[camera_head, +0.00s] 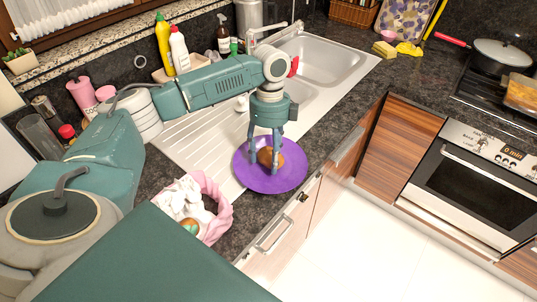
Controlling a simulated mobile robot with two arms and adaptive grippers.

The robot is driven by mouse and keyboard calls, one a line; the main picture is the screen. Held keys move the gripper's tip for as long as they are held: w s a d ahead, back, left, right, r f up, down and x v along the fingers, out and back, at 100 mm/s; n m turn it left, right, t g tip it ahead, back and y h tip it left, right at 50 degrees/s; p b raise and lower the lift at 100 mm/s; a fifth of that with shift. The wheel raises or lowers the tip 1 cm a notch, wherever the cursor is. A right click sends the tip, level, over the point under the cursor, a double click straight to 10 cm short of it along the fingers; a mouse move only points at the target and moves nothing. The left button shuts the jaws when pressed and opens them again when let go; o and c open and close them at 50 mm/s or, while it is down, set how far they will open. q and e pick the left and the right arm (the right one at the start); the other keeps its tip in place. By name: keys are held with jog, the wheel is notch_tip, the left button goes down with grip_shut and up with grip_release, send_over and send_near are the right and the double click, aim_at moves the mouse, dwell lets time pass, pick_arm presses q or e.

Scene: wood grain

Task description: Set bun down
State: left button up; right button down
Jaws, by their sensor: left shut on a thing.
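The brown bun (265,157) is at the purple plate (262,182), between the fingers of my left gripper (264,165). My left gripper points down over the plate from above and is shut on the bun. The fingers hide part of the bun, and I cannot tell whether it touches the plate. The plate lies on the dark counter at its front edge, beside the sink's drainboard. My right gripper is not in view.
A pink basket (222,214) with a white cloth stands left of the plate, close to it. The sink (325,62) is behind. Yellow (163,42) and white (179,50) bottles stand at the back. The oven (480,185) is at right.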

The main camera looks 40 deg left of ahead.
pick_arm(q)
jog(key=shift+f, duration=0.2)
jog(key=shift+f, duration=0.1)
jog(key=shift+f, duration=0.3)
jog(key=o, duration=1.2)
jog(key=shift+c, duration=0.2)
